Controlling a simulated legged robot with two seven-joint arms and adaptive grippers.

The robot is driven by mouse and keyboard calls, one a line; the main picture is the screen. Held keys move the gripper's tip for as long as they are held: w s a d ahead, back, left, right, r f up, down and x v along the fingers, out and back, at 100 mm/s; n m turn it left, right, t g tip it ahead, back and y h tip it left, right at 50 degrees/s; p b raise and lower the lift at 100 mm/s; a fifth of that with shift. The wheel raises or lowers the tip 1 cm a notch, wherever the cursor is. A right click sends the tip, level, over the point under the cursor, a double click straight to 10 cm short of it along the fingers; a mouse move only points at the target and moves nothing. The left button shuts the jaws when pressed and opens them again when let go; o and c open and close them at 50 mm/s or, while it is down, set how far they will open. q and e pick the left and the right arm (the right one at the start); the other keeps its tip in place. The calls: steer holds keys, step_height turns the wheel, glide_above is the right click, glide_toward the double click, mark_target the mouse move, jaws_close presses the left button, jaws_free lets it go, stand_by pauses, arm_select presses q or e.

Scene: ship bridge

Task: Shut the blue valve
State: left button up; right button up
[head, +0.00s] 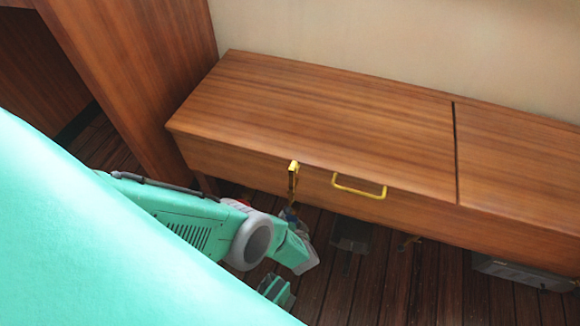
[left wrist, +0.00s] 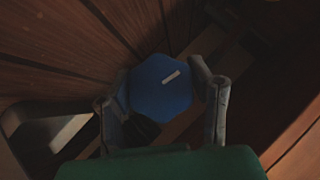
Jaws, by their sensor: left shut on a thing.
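The blue valve shows in the left wrist view as a dark blue, six-sided knob (left wrist: 158,92) with a short white mark on its face. My left gripper (left wrist: 162,98) has one grey finger on each side of the knob and is shut on it. In the head view my green and grey left arm reaches down in front of the wooden bench. The left gripper there is mostly hidden beyond the arm and low under the bench's front edge. The valve cannot be made out clearly in that view.
A long wooden bench (head: 320,110) runs along the pale wall, with a yellow handle (head: 360,188) and a yellow latch (head: 293,180) on its front. A grey box (head: 522,272) lies under its right part. Dark plank floor (head: 400,290) is open in front.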

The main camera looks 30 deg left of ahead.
arm_select(q)
steer(key=shift+d, duration=0.25)
steer(key=o, duration=1.2)
steer(key=shift+f, duration=0.1)
steer(key=shift+a, duration=0.1)
steer(key=v, duration=1.2)
